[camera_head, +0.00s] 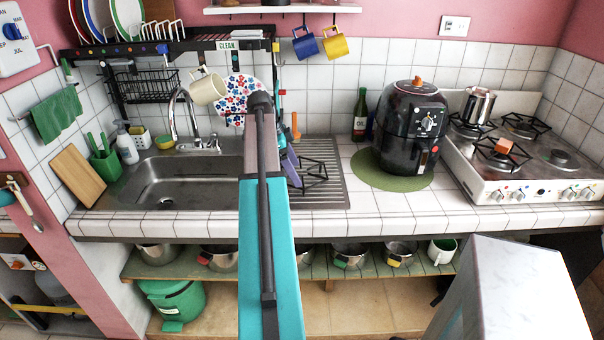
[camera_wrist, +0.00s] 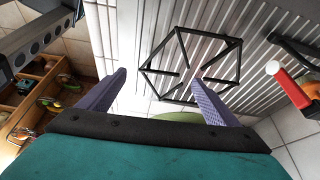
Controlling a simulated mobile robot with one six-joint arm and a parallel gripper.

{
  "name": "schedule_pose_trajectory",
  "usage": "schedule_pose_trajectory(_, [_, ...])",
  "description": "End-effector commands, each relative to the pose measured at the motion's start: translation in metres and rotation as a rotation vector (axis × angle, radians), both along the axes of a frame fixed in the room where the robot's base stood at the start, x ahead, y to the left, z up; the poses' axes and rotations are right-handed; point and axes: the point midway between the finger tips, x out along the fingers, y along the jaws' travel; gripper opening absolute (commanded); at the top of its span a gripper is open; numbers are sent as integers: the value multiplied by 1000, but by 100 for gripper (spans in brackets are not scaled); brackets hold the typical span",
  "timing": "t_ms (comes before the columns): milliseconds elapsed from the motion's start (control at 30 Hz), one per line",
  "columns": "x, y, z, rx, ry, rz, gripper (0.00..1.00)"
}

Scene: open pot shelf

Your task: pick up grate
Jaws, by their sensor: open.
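The grate is a black, open-framed burner support with inward prongs. It lies on the ribbed metal drainboard right of the sink, partly hidden by my arm in the head view (camera_head: 318,180). The wrist view shows it whole or nearly so (camera_wrist: 208,35), beyond my fingertips. My gripper (camera_wrist: 160,82) has two purple fingers spread wide with nothing between them. In the head view my gripper (camera_head: 291,166) is mostly hidden behind my arm, with a purple finger showing beside the grate. The fingers look apart from the grate.
The sink (camera_head: 170,183) is left of the drainboard (camera_head: 330,192). A black air fryer (camera_head: 410,135) stands on a green mat (camera_head: 372,172) to the right, before the stove (camera_head: 480,180). An orange-handled tool (camera_wrist: 290,86) is near the right edge in the wrist view. Pots stand on the shelf below.

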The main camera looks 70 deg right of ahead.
Motion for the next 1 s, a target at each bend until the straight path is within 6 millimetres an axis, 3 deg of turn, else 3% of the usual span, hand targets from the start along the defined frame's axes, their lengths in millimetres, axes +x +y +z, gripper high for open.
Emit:
schedule_pose_trajectory(267, [-6,-1,-9,1,1,-2,84])
schedule_pose_trajectory(700, [-20,-8,-44,0,0,-1,84])
schedule_pose_trajectory(1000, [-22,-9,-47,0,0,-2,84])
